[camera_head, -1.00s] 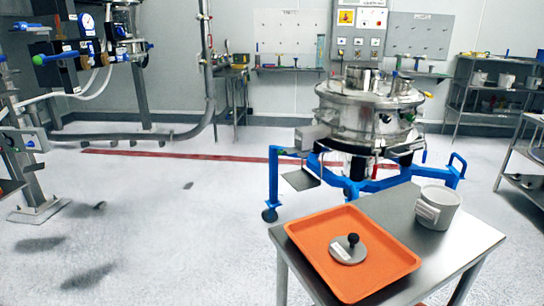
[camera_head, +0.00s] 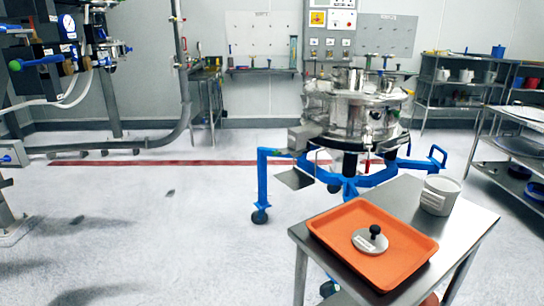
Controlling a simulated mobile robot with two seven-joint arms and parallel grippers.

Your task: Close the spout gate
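The powder sifter (camera_head: 352,108) is a round steel vessel on a blue wheeled frame (camera_head: 262,185), standing right of the middle. A grey box-like spout (camera_head: 302,138) sticks out on its left side, with a flat dark grey plate (camera_head: 294,179) below it. I cannot tell whether its gate is open or shut at this size. Neither of my grippers shows in the view.
A steel table (camera_head: 470,222) stands in front of the sifter. It bears an orange tray (camera_head: 405,262) with a grey knobbed disc (camera_head: 370,241), and a white tub (camera_head: 440,194). Shelves (camera_head: 455,92) stand at right. Pipework and gauges fill the left.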

